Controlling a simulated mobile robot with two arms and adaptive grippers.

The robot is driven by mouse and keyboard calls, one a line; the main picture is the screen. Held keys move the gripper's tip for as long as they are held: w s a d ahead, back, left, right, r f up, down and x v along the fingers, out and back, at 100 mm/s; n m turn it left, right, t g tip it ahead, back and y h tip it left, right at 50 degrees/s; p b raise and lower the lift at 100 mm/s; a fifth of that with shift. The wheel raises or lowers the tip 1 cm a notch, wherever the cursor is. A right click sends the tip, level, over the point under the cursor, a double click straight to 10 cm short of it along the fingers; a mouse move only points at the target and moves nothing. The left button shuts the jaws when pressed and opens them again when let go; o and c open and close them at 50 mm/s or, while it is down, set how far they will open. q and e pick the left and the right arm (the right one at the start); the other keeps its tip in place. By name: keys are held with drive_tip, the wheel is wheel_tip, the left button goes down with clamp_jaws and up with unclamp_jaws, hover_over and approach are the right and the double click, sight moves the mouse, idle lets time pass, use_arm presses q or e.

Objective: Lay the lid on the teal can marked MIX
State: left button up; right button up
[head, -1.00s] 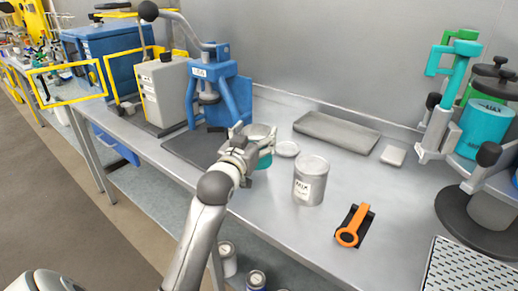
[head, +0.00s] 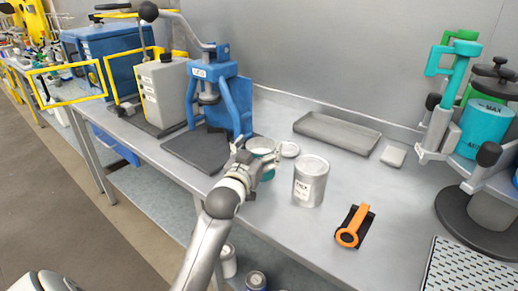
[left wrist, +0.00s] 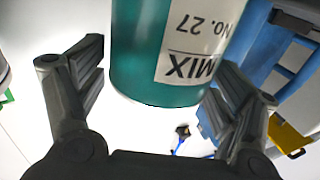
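The teal can (head: 267,176) stands on the steel bench, partly hidden by my left gripper. In the left wrist view, the teal can (left wrist: 140,50) fills the upper middle, and its label reads MIX No. 27. My left gripper (head: 257,152) is open, with one finger on each side of the can. In the wrist view, a gap shows between the left finger and the can; contact at the right finger cannot be told. A small pale round disc, which looks like the lid (head: 289,149), lies flat just right of the can. My right gripper is not in view.
A silver labelled can (head: 310,182) stands right of the lid. An orange tool (head: 352,228) lies at the front, a grey tray (head: 337,132) and small pale block (head: 393,156) at the back. A blue press (head: 230,100) stands left; an agitator holding a teal drum (head: 484,132) stands right.

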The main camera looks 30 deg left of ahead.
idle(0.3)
use_arm(q)
drive_tip(key=shift+r, duration=0.15)
drive_tip(key=shift+s+d, duration=0.1)
drive_tip(key=shift+s, duration=0.3)
drive_tip(key=b+v, duration=0.1)
drive_tip(key=v, duration=1)
drive_tip(key=shift+s, duration=0.1)
